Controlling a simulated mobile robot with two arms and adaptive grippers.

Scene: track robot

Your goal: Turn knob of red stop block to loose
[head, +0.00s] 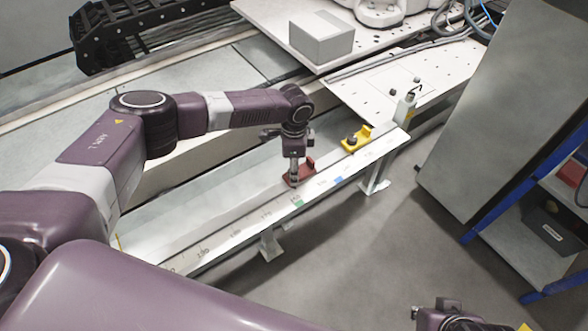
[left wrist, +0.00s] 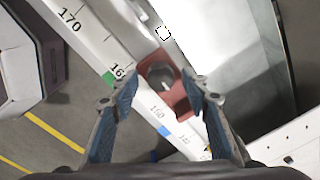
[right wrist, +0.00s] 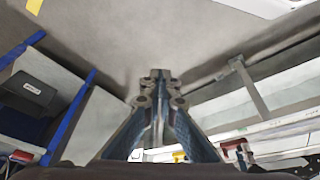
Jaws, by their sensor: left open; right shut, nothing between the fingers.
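The red stop block (head: 306,166) sits on the white ruler rail (head: 225,245), partly hidden by my left gripper in the head view. In the left wrist view the red block (left wrist: 181,103) shows with its dark round knob (left wrist: 160,76) on top. My left gripper (head: 294,180) points down over the block. Its two fingers (left wrist: 161,88) are open, one on each side of the knob; I cannot tell whether they touch it. My right gripper (head: 446,318) is shut and empty, away from the rail; its closed fingers show in the right wrist view (right wrist: 158,78).
A yellow stop block (head: 356,138) sits farther along the rail. Green (head: 298,203) and blue (head: 338,180) marks are on the scale. A grey box (head: 321,40) stands on the white table behind. A grey cabinet and blue-framed shelf stand at right. Floor before the rail is clear.

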